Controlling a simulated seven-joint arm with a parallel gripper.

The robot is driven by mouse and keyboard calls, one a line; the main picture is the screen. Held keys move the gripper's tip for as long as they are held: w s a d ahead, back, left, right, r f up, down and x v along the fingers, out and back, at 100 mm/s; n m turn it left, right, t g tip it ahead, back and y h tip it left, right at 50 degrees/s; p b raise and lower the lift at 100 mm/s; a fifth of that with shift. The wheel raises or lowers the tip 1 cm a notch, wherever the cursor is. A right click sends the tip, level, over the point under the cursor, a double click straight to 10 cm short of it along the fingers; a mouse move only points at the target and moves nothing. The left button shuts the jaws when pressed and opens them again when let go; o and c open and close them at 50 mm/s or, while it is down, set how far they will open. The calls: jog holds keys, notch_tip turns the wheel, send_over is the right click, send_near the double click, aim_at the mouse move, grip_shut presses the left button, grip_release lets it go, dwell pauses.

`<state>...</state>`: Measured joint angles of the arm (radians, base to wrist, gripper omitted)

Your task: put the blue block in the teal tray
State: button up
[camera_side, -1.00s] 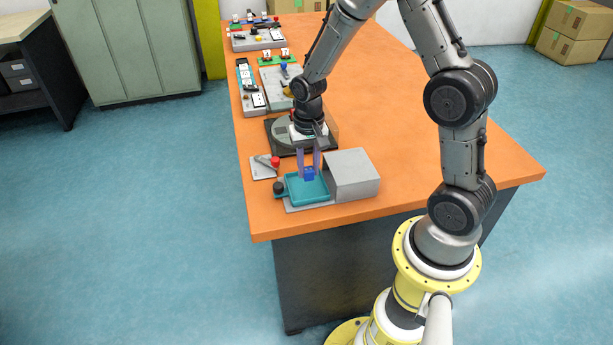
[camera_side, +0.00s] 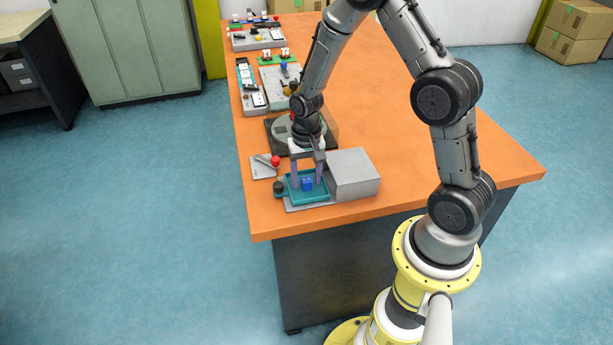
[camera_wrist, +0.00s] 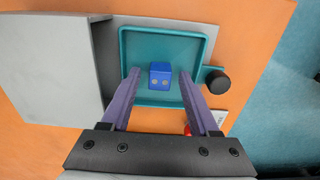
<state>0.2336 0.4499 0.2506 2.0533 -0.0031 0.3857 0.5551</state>
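The blue block (camera_side: 307,184) sits inside the teal tray (camera_side: 322,197), near its middle. The wrist view shows the blue block (camera_wrist: 160,75) resting on the floor of the teal tray (camera_wrist: 130,48), apart from its walls. My gripper (camera_side: 307,186) is above the tray with its purple fingers spread wide on both sides of the block. In the wrist view my gripper (camera_wrist: 157,82) is open, with clear gaps between each finger and the block.
A grey box (camera_side: 353,175) stands right beside the tray. A black knob (camera_side: 279,187) is at the tray's left side. A small plate with a red knob (camera_side: 275,161) lies behind it. A dark-based round turntable (camera_side: 283,133) is behind the tray. The right of the orange table (camera_side: 440,160) is clear.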

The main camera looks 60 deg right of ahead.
aim_at(307, 179)
notch_tip(307, 179, up, 12)
jog(key=s+a+r+n+t, duration=0.2)
jog(key=s+a+r+n, duration=0.3)
jog(key=r, duration=0.5)
jog(key=s+a+r+n+t, duration=0.1)
jog(key=s+r+n, duration=0.1)
jog(key=s, duration=0.4)
jog(key=s+a+r+n+t, duration=0.2)
jog(key=s, duration=0.5)
jog(key=shift+s+a+t, duration=0.15)
jog(key=shift+s+t, duration=0.05)
jog(key=shift+t, duration=0.1)
jog(key=shift+r, duration=0.1)
